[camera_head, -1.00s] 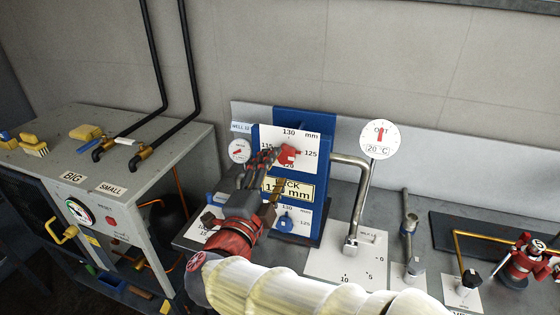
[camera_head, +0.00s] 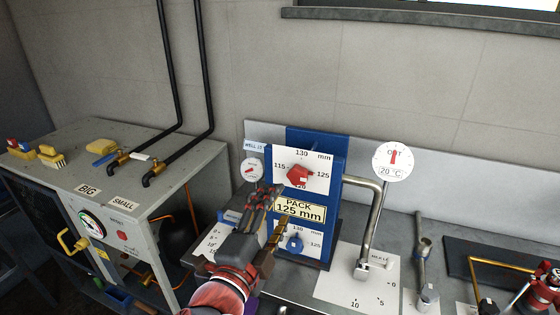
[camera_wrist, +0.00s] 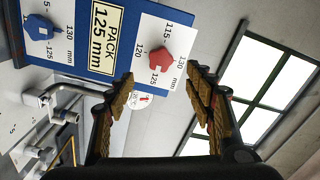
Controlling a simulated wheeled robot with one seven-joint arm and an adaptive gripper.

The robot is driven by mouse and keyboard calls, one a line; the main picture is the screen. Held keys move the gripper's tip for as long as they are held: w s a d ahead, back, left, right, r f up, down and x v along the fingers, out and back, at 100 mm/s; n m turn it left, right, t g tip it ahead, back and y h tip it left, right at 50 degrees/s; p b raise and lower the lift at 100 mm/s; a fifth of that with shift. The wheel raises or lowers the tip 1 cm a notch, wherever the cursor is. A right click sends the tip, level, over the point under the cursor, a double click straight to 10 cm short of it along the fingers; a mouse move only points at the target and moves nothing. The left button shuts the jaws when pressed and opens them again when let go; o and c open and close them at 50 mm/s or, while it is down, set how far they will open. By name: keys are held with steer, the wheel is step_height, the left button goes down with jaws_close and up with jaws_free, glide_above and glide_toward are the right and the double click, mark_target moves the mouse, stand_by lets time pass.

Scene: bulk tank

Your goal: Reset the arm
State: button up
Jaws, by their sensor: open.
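My gripper (camera_head: 268,212) is open and empty in front of the blue panel (camera_head: 332,208), with its arm reaching up from the bottom of the head view. In the wrist view my gripper (camera_wrist: 162,85) shows its two fingers spread apart, with nothing between them. The red knob (camera_head: 299,175) on the upper dial plate is clear of the fingers. It also shows in the wrist view (camera_wrist: 160,57). The blue knob (camera_head: 294,243) sits on the lower dial plate, partly behind my gripper. A yellow label between the plates (camera_head: 300,208) reads PACK 125 mm.
A grey cabinet (camera_head: 60,180) with brushes, pipes and a gauge stands at the left. A bent metal pipe (camera_head: 372,235) and a round 20 °C dial (camera_head: 393,161) stand right of the panel. Red and brass fittings (camera_head: 540,285) lie at the far right.

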steer(key=s+a+f+n+g+y, duration=0.1)
steer(key=a+f+n+g+y, duration=0.15)
steer(key=a+n+y, duration=0.55)
steer(key=s+a+f+n+g+y, duration=0.15)
steer(key=a+f+n+y, duration=0.3)
steer(key=a, duration=0.65)
steer(key=s+d+f+n+g+y, duration=0.1)
steer(key=s+f+n+g+y, duration=0.25)
steer(key=s+n+g, duration=0.35)
steer(key=s+d+f+n+g+h+p, duration=0.1)
steer(key=s+d+f+h, duration=0.2)
steer(key=d, duration=0.9)
steer(key=s+d+f+n+g+h+p, duration=0.15)
steer(key=s+d+h, duration=0.3)
steer(key=d, duration=0.75)
steer(key=d+r+m+t+h, duration=0.1)
steer(key=d+r, duration=0.1)
steer(key=d, duration=0.5)
steer(key=d+r+m+t+h+p, duration=0.1)
steer(key=d+r+m, duration=0.1)
steer(key=d, duration=0.6)
steer(key=shift+r+m, duration=0.3)
steer(key=shift+r, duration=0.5)
